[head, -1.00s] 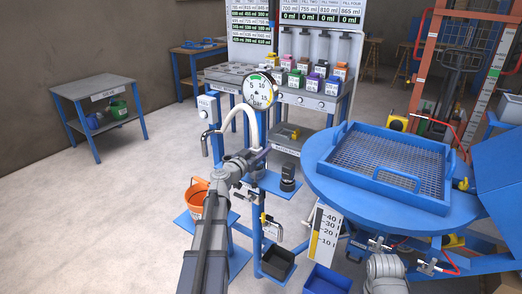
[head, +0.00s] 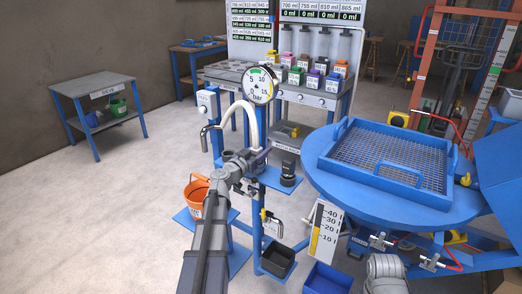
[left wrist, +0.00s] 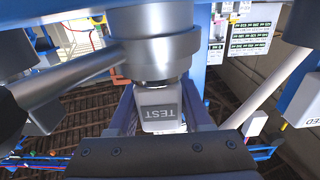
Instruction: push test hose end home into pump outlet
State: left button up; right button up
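In the left wrist view the test hose end is a pale grey block marked TEST (left wrist: 163,112), between the two fingers of my left gripper (left wrist: 160,118). The fingers lie close along both its sides and look shut on it. A grey metal cylinder (left wrist: 155,50), likely the pump outlet, is right against its far end, with a dark ring where they meet. How deep the end sits cannot be told. In the head view my left gripper (head: 257,160) is beside the blue stand, below the gauge, and hides the hose end. A white hose (head: 249,112) arches above it. My right gripper is not visible.
A round pressure gauge (head: 258,85) stands just above the left gripper. A blue round table with a mesh tray (head: 325,162) stands on the right.

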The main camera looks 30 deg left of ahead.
aim_at(253, 155)
pick_arm(q)
jog(key=o, duration=0.4)
jog(key=shift+o, duration=0.2)
jog(key=shift+s, duration=0.15)
jog(key=s, duration=0.7)
jog(key=shift+s+a, duration=0.3)
dwell(0.6)
